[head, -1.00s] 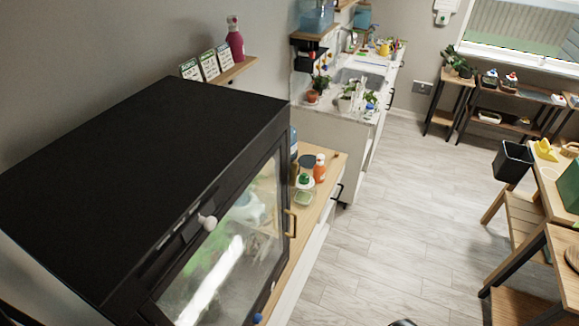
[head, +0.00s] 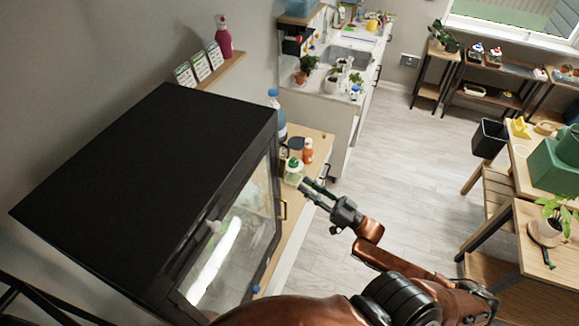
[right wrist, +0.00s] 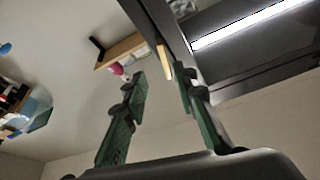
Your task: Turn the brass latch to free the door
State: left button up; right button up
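A black cabinet (head: 140,180) with a glass door (head: 228,250) stands at the left; the door looks shut. A brass-coloured, bar-like fitting (head: 283,210) is on the door's right edge; I cannot tell whether it is the latch or a handle. It seems to show in the right wrist view too (right wrist: 164,62), just beyond the fingertips. My right gripper (head: 306,188) is open and empty, a little right of the fitting in the head view. Its green-black fingers are apart in the right wrist view (right wrist: 160,84). My left gripper is not in view.
A wooden-topped counter (head: 318,150) behind the door's edge holds a blue bottle (head: 277,115), an orange bottle (head: 307,150) and a small green-topped bottle (head: 293,165).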

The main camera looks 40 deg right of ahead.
aim_at(285, 170)
jog(key=x, duration=0.2)
jog(key=p+x, duration=0.1)
jog(key=x, duration=0.1)
jog(key=r+p+x, duration=0.1)
jog(key=x, duration=0.1)
jog(key=shift+w+a+r, duration=0.1)
jog(key=shift+a+r, duration=0.05)
jog(key=shift+a, duration=0.1)
jog(key=shift+w+a+r+p, duration=0.1)
jog(key=shift+w+a+p, duration=0.1)
jog(key=shift+w+p, duration=0.35)
jog(key=shift+w, duration=0.1)
jog(key=shift+c, duration=0.3)
grip_shut()
